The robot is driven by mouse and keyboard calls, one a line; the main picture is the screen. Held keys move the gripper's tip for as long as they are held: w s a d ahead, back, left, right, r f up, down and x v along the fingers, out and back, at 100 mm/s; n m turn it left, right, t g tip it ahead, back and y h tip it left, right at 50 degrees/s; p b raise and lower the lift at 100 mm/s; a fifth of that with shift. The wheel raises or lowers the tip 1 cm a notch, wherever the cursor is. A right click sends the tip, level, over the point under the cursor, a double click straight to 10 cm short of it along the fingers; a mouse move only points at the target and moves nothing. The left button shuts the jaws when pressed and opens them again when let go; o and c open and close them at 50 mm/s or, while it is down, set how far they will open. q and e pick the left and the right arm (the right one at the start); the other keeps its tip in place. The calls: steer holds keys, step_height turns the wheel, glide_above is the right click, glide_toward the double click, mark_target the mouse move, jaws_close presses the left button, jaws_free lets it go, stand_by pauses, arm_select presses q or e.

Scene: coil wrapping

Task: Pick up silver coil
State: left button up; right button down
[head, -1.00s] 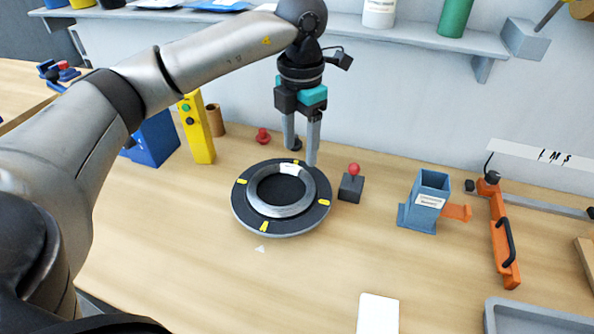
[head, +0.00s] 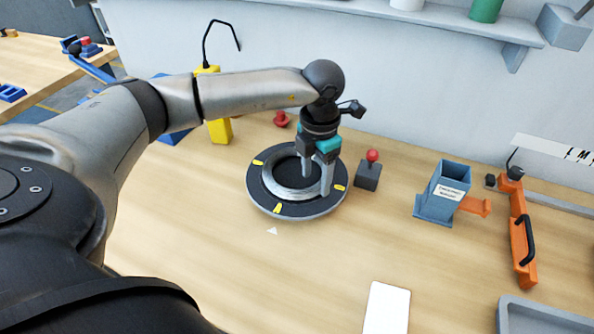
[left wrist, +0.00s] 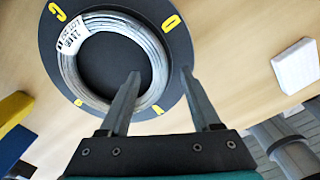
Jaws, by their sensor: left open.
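The silver coil (head: 281,183) lies flat on a dark round turntable (head: 268,203) with yellow marks. It also shows in the left wrist view (left wrist: 68,72), with a white label (left wrist: 73,37) on it. My left gripper (head: 317,180) is open and points down over the right part of the coil. In the left wrist view one finger of the left gripper (left wrist: 160,73) overlaps the coil's ring, and the other is over the turntable's rim side. I cannot tell whether the fingers touch anything. The arm hides the coil's far right part. My right gripper is not in view.
A black box with a red knob (head: 368,176) stands just right of the turntable. A blue dispenser (head: 441,195) and an orange clamp (head: 522,240) are farther right. A white block (head: 386,308) lies in front. A yellow post (head: 219,130) stands behind left.

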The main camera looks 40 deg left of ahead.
arm_select(q)
step_height(320, 180, down, 3)
steer(key=shift+r, duration=0.2)
jaws_close()
stand_by(0.4)
steer(key=shift+w+r, duration=0.1)
stand_by(0.8)
